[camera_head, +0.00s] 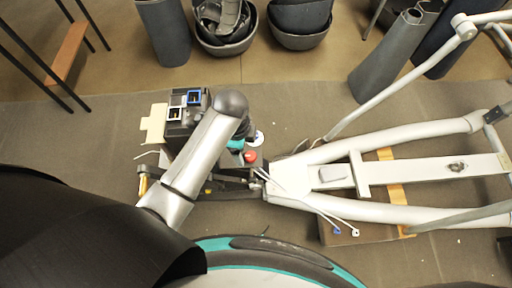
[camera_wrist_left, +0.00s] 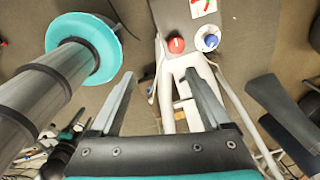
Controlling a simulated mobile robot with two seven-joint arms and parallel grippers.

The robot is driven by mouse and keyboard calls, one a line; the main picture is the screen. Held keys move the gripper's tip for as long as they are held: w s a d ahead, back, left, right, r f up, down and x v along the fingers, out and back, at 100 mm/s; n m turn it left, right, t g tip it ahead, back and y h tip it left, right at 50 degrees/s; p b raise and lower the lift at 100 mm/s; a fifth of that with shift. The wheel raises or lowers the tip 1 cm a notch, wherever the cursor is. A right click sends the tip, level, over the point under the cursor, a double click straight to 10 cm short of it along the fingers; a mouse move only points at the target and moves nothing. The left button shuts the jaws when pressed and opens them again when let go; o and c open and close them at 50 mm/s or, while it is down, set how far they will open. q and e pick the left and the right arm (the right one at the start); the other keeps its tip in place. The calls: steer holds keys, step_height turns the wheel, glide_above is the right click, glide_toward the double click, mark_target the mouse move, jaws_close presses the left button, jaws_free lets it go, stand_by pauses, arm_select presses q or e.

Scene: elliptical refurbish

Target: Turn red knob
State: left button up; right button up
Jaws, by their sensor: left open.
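The red knob (camera_head: 250,156) sits near the left end of the white elliptical frame (camera_head: 385,153) in the head view. It also shows as a round red cap in the left wrist view (camera_wrist_left: 177,45), beyond the fingertips and nearer the right finger. My left gripper (camera_wrist_left: 160,74) is open, with nothing between its fingers and the pale frame in the background. No contact with the knob shows. In the head view my left arm covers much of the area beside the knob, so the fingers are hard to make out there. My right gripper is not in view.
A white and blue round part (camera_wrist_left: 208,40) is beside the red knob. A dark box with blue and white sockets (camera_head: 188,105) lies left of my arm. Dark bins (camera_head: 300,22) and rolls (camera_head: 390,55) stand at the back. Bare floor shows between them and the frame.

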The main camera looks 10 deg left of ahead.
arm_select(q)
steer(key=m, duration=0.6)
glide_toward(251, 155)
steer(key=shift+g, duration=0.4)
steer(key=f+b, duration=0.3)
steer(key=f, duration=0.1)
steer(key=f+b, duration=0.3)
steer(key=f, duration=0.1)
steer(key=shift+w+d+f+b, duration=0.1)
steer(key=shift+w+f+b, duration=0.2)
steer(key=shift+b, duration=0.1)
steer(key=shift+c, duration=0.3)
jaws_close()
